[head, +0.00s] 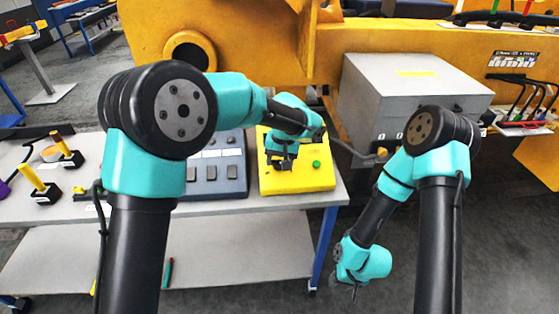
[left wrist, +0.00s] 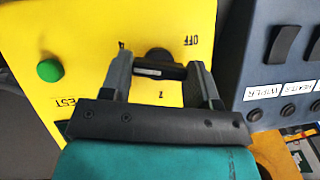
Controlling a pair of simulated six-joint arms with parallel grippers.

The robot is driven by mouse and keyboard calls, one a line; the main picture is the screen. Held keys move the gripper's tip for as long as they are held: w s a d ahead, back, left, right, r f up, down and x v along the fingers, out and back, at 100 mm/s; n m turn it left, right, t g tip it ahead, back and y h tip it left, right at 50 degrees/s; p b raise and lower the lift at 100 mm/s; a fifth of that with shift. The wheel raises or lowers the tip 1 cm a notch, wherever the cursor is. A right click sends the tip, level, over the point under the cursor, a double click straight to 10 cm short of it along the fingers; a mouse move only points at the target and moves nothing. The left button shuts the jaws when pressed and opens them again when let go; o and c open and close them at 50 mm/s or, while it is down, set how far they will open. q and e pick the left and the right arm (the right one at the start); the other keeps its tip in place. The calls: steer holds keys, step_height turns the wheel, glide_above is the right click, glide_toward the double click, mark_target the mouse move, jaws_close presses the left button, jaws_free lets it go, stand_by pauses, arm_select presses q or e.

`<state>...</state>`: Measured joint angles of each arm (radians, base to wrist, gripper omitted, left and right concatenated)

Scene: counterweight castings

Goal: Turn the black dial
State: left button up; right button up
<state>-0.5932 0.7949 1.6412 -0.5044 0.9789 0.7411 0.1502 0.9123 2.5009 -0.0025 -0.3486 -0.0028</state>
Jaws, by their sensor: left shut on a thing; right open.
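The black dial (left wrist: 158,56) sits on the face of a yellow panel (head: 300,178), with a white-marked black bar across it in the left wrist view. The lettering "OFF" is printed beside the dial. My left gripper (head: 281,161) is at the panel; in the left wrist view its two fingers (left wrist: 160,66) stand at the two ends of the dial's bar, shut on it. In the head view the gripper mostly hides the dial. My right gripper (head: 354,292) hangs low over the floor, right of the table, open and away from the panel.
A green button (head: 316,164) is on the yellow panel, also in the left wrist view (left wrist: 50,70). A blue-grey switch panel (head: 222,172) stands just left of it. A grey box (head: 405,90) is behind at right. Yellow-handled black blocks (head: 44,193) stand on the table's left.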

arm_select(q)
steer(key=shift+m+y, duration=0.7)
steer(key=shift+m, duration=0.8)
steer(key=o, duration=0.9)
steer(key=shift+d, duration=0.1)
steer(key=v, duration=1.7)
steer(key=shift+s+r, duration=0.2)
steer(key=shift+s, duration=0.15)
